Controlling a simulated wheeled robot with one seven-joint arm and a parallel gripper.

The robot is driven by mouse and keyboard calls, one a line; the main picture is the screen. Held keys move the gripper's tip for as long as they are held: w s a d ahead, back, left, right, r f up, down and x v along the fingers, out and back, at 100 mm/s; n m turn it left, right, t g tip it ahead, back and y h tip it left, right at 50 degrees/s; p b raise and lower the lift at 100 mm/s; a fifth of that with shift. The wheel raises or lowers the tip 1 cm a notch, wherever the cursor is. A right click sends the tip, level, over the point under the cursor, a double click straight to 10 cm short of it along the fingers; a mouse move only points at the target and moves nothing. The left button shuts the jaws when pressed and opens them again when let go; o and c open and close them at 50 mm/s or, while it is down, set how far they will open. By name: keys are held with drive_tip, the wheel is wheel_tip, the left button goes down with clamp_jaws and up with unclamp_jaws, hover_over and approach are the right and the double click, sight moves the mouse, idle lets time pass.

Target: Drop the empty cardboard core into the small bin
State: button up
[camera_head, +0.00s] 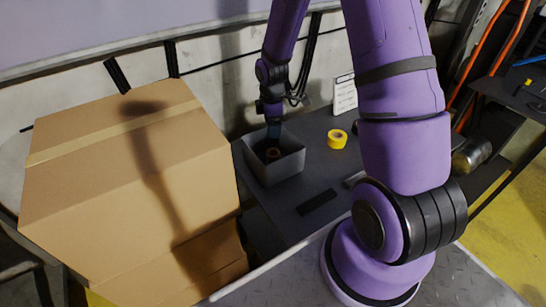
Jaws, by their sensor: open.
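The small grey bin (282,172) stands on the dark table at the middle of the view, its top open. The brown cardboard core (273,154) shows as a small ring within the bin's opening. Whether it rests on the bin floor cannot be told. My gripper (273,138) points down over the bin, just above the core. It is open; its fingers are small and dark here, and any contact with the core cannot be made out.
A yellow tape roll (337,138) lies right of the bin, and a flat black object (317,202) lies in front of it. A large cardboard box (130,190) fills the left. A white card (344,95) stands behind. A metal can (471,155) is at the right.

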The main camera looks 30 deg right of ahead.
wheel_tip(320, 180, up, 7)
idle(0.3)
idle(0.4)
drive_tip(key=s+a+r+m+t, duration=0.15)
drive_tip(key=s+r+m, duration=0.35)
drive_tip(key=r, duration=0.5)
drive_tip(key=s+a+r+m+t, duration=0.1)
drive_tip(key=s+a+r+m, duration=0.15)
drive_tip(key=s+r, duration=0.55)
drive_tip(key=s+a+r+m+t, duration=0.2)
drive_tip(key=s+r+m, duration=0.4)
drive_tip(key=s, duration=0.8)
drive_tip(key=shift+a+r+t, duration=0.35)
drive_tip(key=shift+r, duration=1.25)
drive_tip(key=shift+w, duration=0.1)
idle(2.1)
